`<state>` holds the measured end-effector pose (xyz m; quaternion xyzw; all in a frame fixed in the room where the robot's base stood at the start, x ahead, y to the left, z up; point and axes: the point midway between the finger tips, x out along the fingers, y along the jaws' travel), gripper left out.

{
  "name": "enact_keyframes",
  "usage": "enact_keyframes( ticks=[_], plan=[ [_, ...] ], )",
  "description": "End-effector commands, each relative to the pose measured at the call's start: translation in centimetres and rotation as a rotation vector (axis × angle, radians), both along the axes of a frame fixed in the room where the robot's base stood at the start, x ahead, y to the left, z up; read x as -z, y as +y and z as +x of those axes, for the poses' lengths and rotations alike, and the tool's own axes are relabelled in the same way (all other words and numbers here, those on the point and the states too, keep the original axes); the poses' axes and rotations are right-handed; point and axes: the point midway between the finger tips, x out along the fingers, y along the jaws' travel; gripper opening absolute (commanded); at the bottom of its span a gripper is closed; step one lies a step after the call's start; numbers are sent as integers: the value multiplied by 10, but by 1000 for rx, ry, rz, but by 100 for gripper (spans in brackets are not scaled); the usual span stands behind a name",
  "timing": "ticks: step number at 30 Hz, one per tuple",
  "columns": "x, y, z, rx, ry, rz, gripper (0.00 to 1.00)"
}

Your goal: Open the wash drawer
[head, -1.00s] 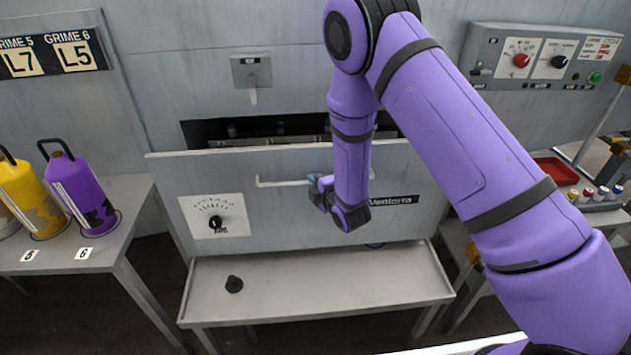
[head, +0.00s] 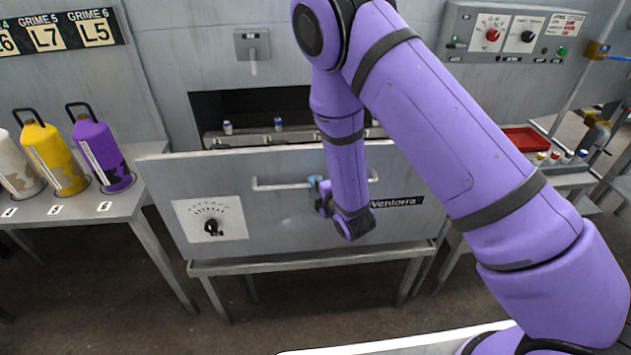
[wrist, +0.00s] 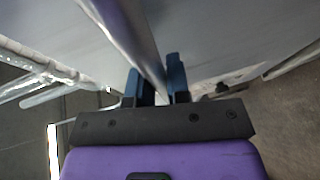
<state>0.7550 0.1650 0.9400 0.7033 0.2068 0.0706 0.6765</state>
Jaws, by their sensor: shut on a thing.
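The wash drawer (head: 285,222) has a wide grey front with a dial panel on its left and a "Ventorra" label on its right. It stands pulled out from the machine, with a dark opening and part of its inside showing behind the front. Its pale bar handle (head: 275,186) runs across the upper middle. My gripper (head: 318,184) is at the handle, partly hidden by my purple arm. In the wrist view, the blue fingers of my gripper (wrist: 160,80) are shut on the handle bar (wrist: 135,35), which passes between them.
Small capped vials (head: 278,124) stand inside the drawer. A grey shelf (head: 300,262) lies under the drawer front. Yellow (head: 55,160) and purple (head: 102,155) canisters stand on a table at left. A control box (head: 512,36) and a red tray (head: 527,139) are at right.

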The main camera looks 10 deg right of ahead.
Motion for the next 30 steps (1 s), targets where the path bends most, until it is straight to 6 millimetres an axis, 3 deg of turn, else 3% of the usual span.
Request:
enact_keyframes(
  ticks=[14, 15, 18, 30],
  plan=[
    [0, 0, -3, 1, 1, -1, 0],
    [0, 0, -3, 1, 1, -1, 21],
    [0, 0, -3, 1, 1, -1, 42],
    [-1, 0, 0, 0, -1, 0, 42]
  ],
)
